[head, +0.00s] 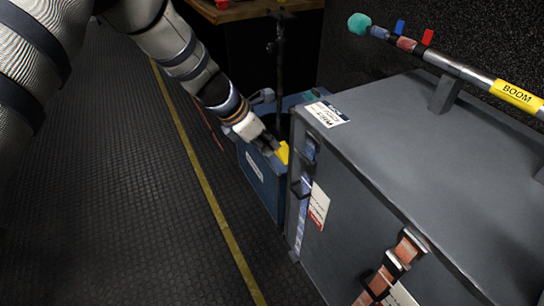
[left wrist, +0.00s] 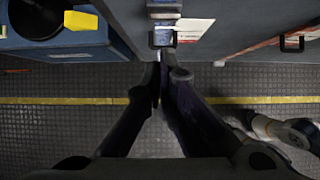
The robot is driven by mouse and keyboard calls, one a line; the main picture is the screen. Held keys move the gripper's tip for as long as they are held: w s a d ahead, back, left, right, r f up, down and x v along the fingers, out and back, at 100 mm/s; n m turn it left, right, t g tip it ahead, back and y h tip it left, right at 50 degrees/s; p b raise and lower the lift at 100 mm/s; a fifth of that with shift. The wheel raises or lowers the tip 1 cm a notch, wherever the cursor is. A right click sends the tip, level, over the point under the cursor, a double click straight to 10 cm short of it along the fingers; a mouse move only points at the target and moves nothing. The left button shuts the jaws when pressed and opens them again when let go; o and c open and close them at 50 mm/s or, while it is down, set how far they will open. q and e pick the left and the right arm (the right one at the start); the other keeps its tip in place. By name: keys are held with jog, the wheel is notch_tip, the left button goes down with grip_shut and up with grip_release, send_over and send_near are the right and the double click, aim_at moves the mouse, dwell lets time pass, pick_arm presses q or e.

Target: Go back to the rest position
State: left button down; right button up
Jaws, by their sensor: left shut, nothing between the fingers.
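My left gripper (head: 270,145) reaches in from the upper left in the head view, in front of the blue bin and left of the grey case. Its dark fingers are together and hold nothing, as the left wrist view (left wrist: 160,68) shows. There the fingertips point towards the grey case's strapped side; I cannot tell whether they touch it. The grey case (head: 430,140) has a blue strap (head: 304,195), an orange strap (head: 390,270) and white tags on its side.
The blue bin (head: 262,182) has a yellow piece (head: 283,152) at its rim. A boom pole (head: 470,72) lies on top of the case. A wooden-topped table (head: 240,10) stands at the back. The dark floor (head: 120,190) with a yellow line (head: 205,185) is clear at left.

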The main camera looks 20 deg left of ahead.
pick_arm(q)
jog(key=shift+v, duration=1.25)
jog(key=shift+w+d+r, duration=0.1)
jog(key=shift+w+d, duration=0.05)
